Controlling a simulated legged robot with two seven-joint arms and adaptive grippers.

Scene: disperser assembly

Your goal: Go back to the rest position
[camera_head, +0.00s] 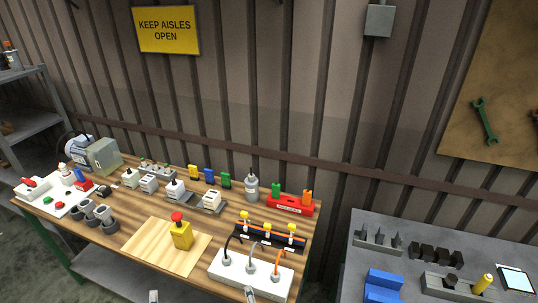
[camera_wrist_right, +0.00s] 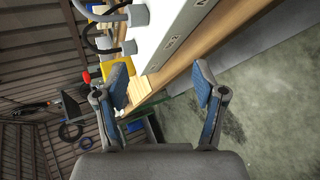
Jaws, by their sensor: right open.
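A yellow box with a red top (camera_head: 182,233) stands upright on the light wooden board (camera_head: 150,250) on the workbench. My right gripper (camera_wrist_right: 158,98) is open and empty, its two blue-padded fingers spread apart near the bench's front edge. In the head view, only a small grey tip, apparently of my right gripper (camera_head: 249,293), shows at the bottom edge beside the white cable block (camera_head: 240,280). Another small grey tip, apparently of my left gripper (camera_head: 153,296), shows at the bottom edge; its jaws are hidden.
The workbench (camera_head: 120,222) holds several small parts, bottles and a red holder (camera_head: 290,204). A grey table (camera_head: 360,235) with blue blocks (camera_head: 382,287) stands at the right, across a gap. Grey shelves (camera_head: 35,95) stand at the left. Floor is clear beside the bench front (camera_wrist_right: 240,110).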

